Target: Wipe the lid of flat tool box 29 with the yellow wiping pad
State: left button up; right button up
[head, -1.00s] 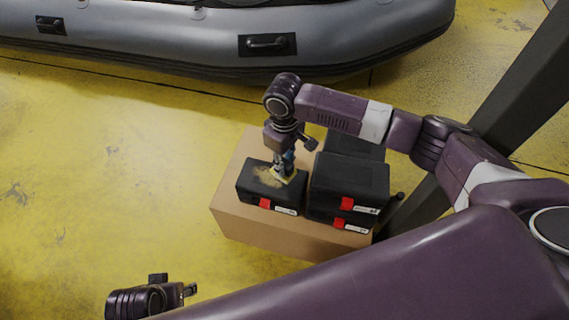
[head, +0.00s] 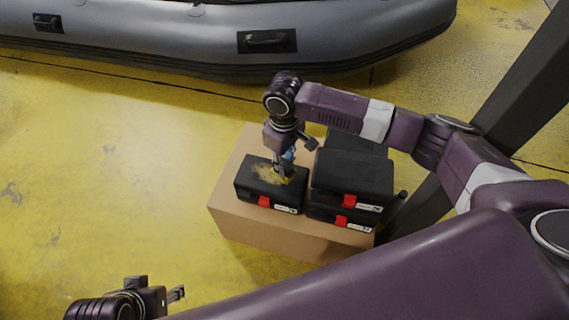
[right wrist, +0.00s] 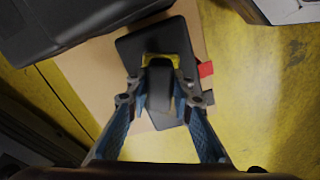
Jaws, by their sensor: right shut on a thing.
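The flat tool box (head: 245,182) is black with a red latch and a white label too small to read. It lies on a cardboard box, and its lid has a tan dusty patch (head: 266,172). My right gripper (head: 285,167) is shut on the yellow wiping pad (head: 287,180), over the right part of the lid beside the patch. In the right wrist view the pad (right wrist: 161,58) shows at the fingertips, over the black lid (right wrist: 130,48). Contact with the lid is hard to tell. My left gripper (head: 160,291) is far off at the lower left; its jaw opening is unclear.
Larger black cases (head: 352,175) are stacked close to the right of the flat box on the same cardboard box (head: 255,232). A dark post (head: 500,90) stands to the right. A grey inflatable boat (head: 180,45) lies behind. The yellow floor at left is clear.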

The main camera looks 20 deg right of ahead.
jog(key=shift+f, duration=1.05)
dwell(0.4)
jog(key=shift+a, duration=0.1)
